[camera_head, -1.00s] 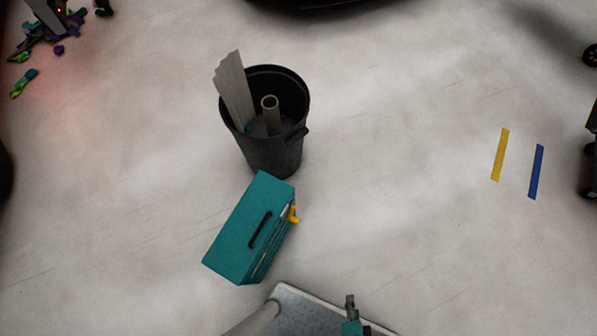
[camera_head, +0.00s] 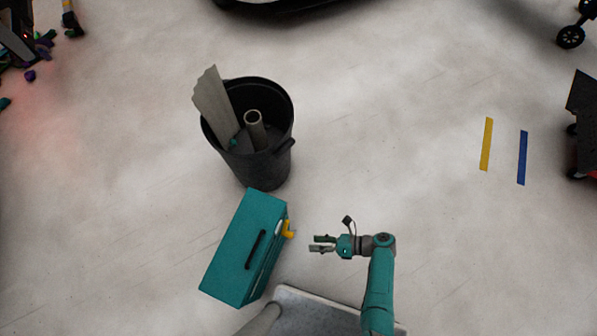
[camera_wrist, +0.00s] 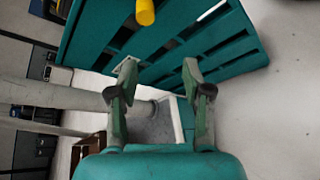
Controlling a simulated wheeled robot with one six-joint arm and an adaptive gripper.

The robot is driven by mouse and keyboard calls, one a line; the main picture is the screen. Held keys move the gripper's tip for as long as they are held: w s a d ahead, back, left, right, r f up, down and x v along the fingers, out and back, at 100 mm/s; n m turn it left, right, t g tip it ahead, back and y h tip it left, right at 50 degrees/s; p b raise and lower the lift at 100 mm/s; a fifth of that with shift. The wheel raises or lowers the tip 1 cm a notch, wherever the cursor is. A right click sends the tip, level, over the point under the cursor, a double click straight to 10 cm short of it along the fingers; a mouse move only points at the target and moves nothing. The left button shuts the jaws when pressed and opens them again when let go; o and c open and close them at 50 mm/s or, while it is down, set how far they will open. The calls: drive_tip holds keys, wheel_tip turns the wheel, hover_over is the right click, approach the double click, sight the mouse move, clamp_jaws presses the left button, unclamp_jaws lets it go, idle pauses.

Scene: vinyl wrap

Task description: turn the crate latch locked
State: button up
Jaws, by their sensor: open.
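The teal crate (camera_head: 236,246) stands on the floor with a dark handle on top. The yellow latch (camera_head: 289,230) sticks out from its right side near the upper end. My gripper (camera_head: 312,244) is open and empty, to the right of the latch and apart from it, pointing left at the crate. In the wrist view the crate's slatted side (camera_wrist: 190,45) fills the upper part. The latch (camera_wrist: 145,12) shows at the top edge, beyond the open fingers (camera_wrist: 159,72), with its upper part cut off by the frame. I cannot tell whether it stands locked.
A black bin (camera_head: 262,165) with a grey board and a tube in it stands just behind the crate. Yellow tape (camera_head: 487,144) and blue tape (camera_head: 522,158) lie on the floor at right. The floor between is clear.

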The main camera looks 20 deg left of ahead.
sight(290, 235)
drive_tip(key=shift+m+g+y, duration=0.4)
drive_tip(key=shift+m+y, duration=0.1)
drive_tip(key=shift+y, duration=0.1)
drive_tip(key=a, duration=1)
drive_tip(key=shift+s+a+r, duration=0.2)
drive_tip(key=shift+r, duration=0.05)
clamp_jaws()
